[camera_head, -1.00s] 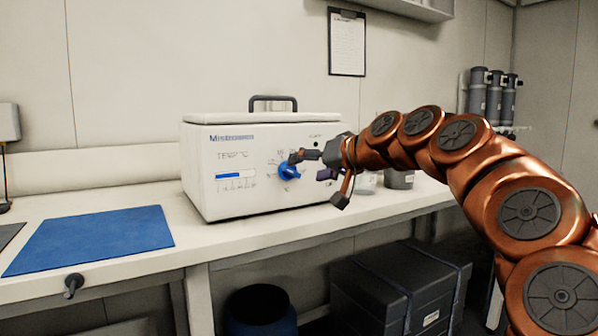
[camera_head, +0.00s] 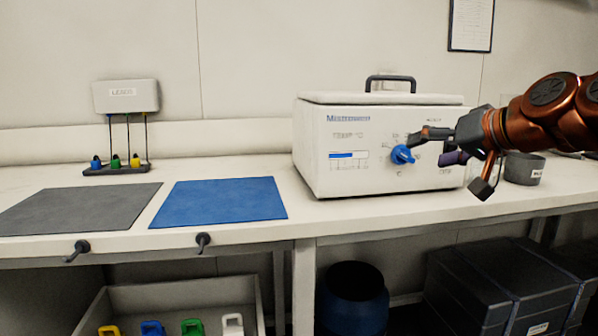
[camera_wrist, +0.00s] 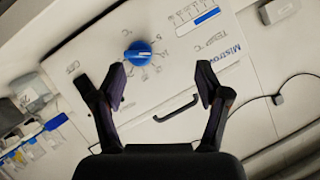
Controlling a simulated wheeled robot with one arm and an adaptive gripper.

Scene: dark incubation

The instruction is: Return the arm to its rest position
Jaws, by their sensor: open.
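My copper-coloured arm (camera_head: 550,112) reaches in from the right in the head view. My gripper (camera_head: 432,148) is in front of the white incubator box (camera_head: 335,175), near its blue dial (camera_head: 402,154). In the wrist view my gripper (camera_wrist: 160,82) has its two dark fingers spread wide with nothing between them. The blue dial (camera_wrist: 137,53) lies beyond the fingertips, apart from them. The incubator's front (camera_wrist: 172,55) fills much of that view, with a printed scale and a blue bar. Exact distance from the gripper to the incubator is hard to tell.
A blue mat (camera_head: 220,200) and a grey mat (camera_head: 75,208) lie on the white bench to the left. A rack with coloured tags (camera_head: 115,168) stands behind them. A grey pot (camera_head: 524,169) stands right of the incubator. Dark cases (camera_head: 500,285) and a blue drum (camera_head: 354,300) are below.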

